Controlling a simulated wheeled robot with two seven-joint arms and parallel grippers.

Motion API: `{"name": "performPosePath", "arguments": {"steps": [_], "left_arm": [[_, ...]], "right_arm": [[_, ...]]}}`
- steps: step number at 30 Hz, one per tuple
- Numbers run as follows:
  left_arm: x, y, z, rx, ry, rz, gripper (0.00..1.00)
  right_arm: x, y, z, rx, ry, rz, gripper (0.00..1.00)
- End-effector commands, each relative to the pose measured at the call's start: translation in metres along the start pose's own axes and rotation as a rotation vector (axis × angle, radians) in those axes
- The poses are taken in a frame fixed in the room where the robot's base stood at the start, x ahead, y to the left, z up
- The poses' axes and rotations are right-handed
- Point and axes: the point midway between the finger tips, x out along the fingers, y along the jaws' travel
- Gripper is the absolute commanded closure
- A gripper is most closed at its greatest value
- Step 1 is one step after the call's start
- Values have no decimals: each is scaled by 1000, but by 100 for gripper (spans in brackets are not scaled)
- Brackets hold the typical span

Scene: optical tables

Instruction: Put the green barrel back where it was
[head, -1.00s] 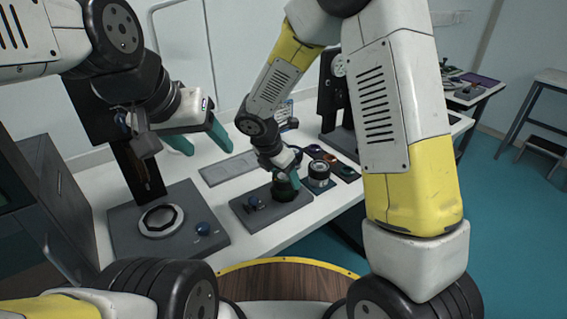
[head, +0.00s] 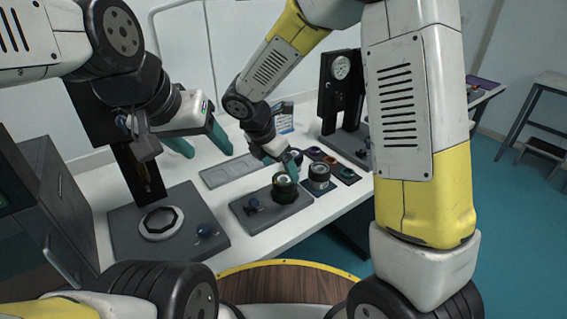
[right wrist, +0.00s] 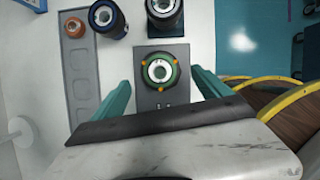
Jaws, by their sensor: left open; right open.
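The green barrel (head: 284,189) stands upright on a small grey base plate (head: 262,219) that carries a blue knob. In the right wrist view the barrel (right wrist: 159,71) shows from above as a green ring with yellow dots around a pale lens. My right gripper (head: 290,165) is open and empty, just above and behind the barrel. Its two teal fingers (right wrist: 162,95) show wide apart in the right wrist view, with the barrel beyond them. My left gripper (head: 201,143) is open and empty above the left part of the table.
A larger fixture with a white ring (head: 160,223) stands at the left. A flat grey plate (head: 225,171) lies behind. A gauge stand (head: 341,90) stands further back.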

Motion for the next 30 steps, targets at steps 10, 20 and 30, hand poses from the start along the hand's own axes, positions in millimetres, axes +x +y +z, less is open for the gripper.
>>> {"name": "performPosePath", "arguments": {"steps": [10,20,30], "left_arm": [[0,0,0,0,0,0,40],[0,0,0,0,0,0,40],[0,0,0,0,0,0,40]], "right_arm": [[-56,0,0,1,0,2,13],[-98,-69,44,559,88,34,13],[-151,-195,62,1744,389,95,13]]}}
